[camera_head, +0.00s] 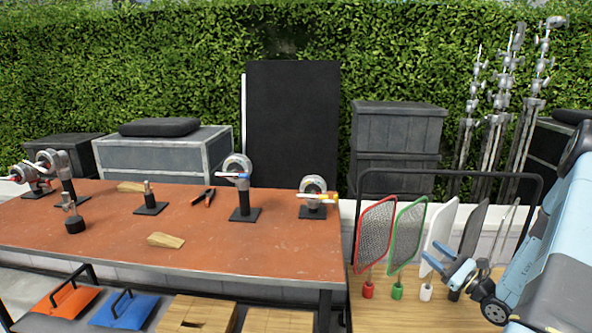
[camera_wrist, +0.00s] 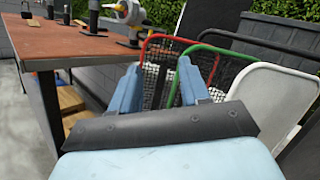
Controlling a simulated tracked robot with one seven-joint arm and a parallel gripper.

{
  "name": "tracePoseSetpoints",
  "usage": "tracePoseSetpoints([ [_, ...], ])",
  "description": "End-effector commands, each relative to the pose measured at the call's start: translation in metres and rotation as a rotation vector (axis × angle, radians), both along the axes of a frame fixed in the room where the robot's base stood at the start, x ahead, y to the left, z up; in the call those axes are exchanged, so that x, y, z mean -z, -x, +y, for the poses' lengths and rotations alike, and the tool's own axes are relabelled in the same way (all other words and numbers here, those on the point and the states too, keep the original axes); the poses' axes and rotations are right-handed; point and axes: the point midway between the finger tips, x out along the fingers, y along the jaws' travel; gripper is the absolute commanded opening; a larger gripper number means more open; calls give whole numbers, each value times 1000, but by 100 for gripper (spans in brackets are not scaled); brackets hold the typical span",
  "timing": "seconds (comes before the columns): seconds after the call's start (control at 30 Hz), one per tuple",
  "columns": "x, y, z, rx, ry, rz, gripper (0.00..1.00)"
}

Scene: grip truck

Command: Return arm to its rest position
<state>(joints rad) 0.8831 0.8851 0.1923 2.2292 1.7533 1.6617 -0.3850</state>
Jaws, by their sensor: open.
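My gripper (camera_head: 458,272) is at the lower right in the head view, at the end of my light-blue arm. Its two blue fingers are apart with nothing between them. In the wrist view, my gripper (camera_wrist: 163,85) points toward the rack of framed screens. A red-framed mesh screen (camera_head: 374,235) and a green-framed mesh screen (camera_head: 407,235) stand upright left of my gripper in the head view. A white panel (camera_head: 438,230) stands close beside the fingers; I cannot tell whether they touch it. My arm hides part of the rack's right side.
An orange-topped table (camera_head: 110,250) carries clamps, wooden wedges (camera_head: 166,240) and pliers (camera_head: 204,197). A black rail (camera_head: 445,172) frames the rack. Metal stands (camera_head: 497,130) and grey cases (camera_head: 396,145) stand behind, before a hedge.

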Motion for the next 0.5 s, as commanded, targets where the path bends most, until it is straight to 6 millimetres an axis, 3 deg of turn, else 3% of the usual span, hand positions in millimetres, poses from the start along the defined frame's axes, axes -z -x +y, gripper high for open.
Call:
tracePoseSetpoints([
  [0.03, -15, 0, 16, -59, 39, -5, 46],
  [0.2, -52, 9, 63, -245, 165, -6, 46],
  [0.5, -102, 43, 135, -539, 418, -9, 46],
])
